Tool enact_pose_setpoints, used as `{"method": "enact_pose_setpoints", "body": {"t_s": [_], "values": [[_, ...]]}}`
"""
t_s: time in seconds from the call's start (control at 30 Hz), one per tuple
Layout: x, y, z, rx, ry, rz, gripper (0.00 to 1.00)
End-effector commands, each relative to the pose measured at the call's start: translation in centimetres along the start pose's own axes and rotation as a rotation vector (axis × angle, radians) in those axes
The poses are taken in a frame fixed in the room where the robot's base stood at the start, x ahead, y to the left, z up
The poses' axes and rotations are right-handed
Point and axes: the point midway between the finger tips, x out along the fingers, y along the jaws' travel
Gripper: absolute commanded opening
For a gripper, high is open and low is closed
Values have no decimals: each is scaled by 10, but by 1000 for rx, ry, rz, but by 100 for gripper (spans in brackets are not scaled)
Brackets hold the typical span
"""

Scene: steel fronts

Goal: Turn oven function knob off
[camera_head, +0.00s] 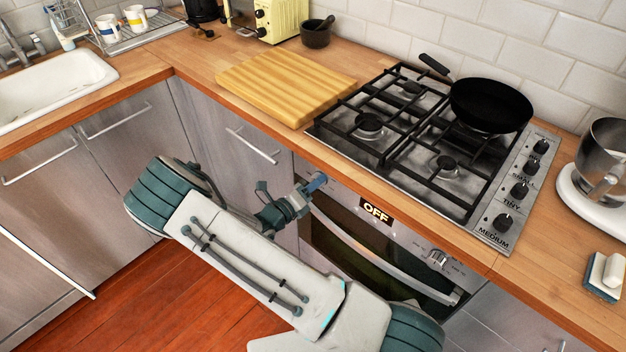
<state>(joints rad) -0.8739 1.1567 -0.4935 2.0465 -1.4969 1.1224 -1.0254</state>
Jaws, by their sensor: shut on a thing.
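The oven (385,245) is set under the counter, with a steel control panel, a curved door handle and a dark glass door. Its display (376,211) reads "OFF". One round knob (438,257) shows at the panel's right end, with markings beside it. My gripper (317,182) is at the panel's left end, shut on the left oven knob there. The fingers hide that knob, so its angle cannot be seen. The oven door looks shut.
A gas hob (487,208) with a black pan (490,105) sits above the oven. A wooden board (285,82) lies left of it, and a stand mixer (600,170) and a sponge (606,272) are at right. Steel cabinet fronts with bar handles flank the oven.

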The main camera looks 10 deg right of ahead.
Motion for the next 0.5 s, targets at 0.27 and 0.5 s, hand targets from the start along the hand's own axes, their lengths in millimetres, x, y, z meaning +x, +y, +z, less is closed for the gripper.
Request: {"method": "enact_pose_setpoints", "body": {"t_s": [0.27, 0.5], "values": [[0, 0, -1, -56, 2, 0, 15], [0, 0, -1, -61, 1, 1, 15]]}}
